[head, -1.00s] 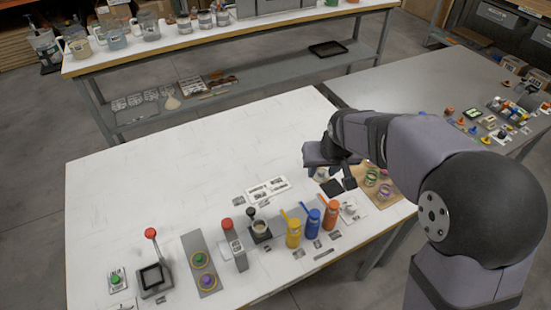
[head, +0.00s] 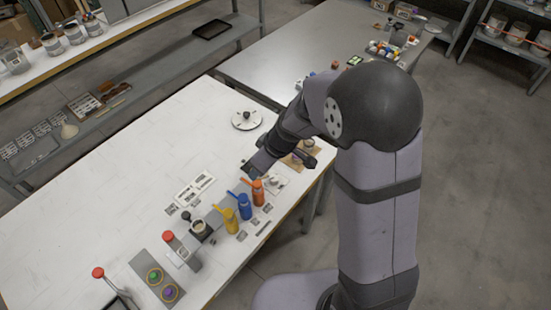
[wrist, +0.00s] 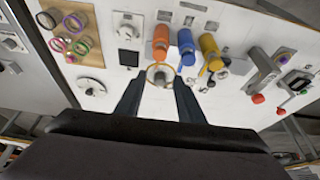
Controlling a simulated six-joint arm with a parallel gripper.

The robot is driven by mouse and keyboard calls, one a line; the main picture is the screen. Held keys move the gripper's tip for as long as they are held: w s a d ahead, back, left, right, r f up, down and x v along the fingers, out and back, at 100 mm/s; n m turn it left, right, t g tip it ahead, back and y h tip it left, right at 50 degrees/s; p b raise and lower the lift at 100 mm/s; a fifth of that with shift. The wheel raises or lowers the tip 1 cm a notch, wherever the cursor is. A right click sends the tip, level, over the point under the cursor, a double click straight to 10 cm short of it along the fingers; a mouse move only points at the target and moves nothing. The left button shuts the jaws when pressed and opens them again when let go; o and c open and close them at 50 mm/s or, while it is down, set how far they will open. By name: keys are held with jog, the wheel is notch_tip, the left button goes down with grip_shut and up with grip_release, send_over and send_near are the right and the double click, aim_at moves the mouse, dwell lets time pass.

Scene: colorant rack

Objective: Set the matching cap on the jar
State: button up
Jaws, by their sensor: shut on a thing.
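In the head view, my gripper (head: 252,168) is behind the orange bottle, and the held piece is hidden. My arm covers most of the board there. I cannot tell which jar matches.
The white table (head: 110,200) is clear toward the back left.

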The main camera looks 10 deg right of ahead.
jog(key=s+a+f+n+g+b, duration=0.2)
jog(key=s+a+f+n, duration=0.1)
jog(key=a+n, duration=0.4)
jog(key=s+a+f+n+g+b, duration=0.2)
jog(key=a+f+n, duration=0.4)
jog(key=a, duration=0.7)
jog(key=shift+s+a+n+g+y, duration=0.15)
jog(key=shift+s+n+g+y, duration=0.3)
jog(key=shift+s, duration=0.75)
jog(key=shift+f, duration=0.1)
jog(key=shift+f+b, duration=0.85)
jog(key=shift+f, duration=0.65)
jog(key=shift+f+b, duration=0.3)
jog(key=shift+b, duration=0.2)
jog(key=shift+f+b, duration=0.5)
jog(key=shift+b, duration=1.5)
jog(key=o, duration=1.6)
jog(key=shift+c, duration=0.2)
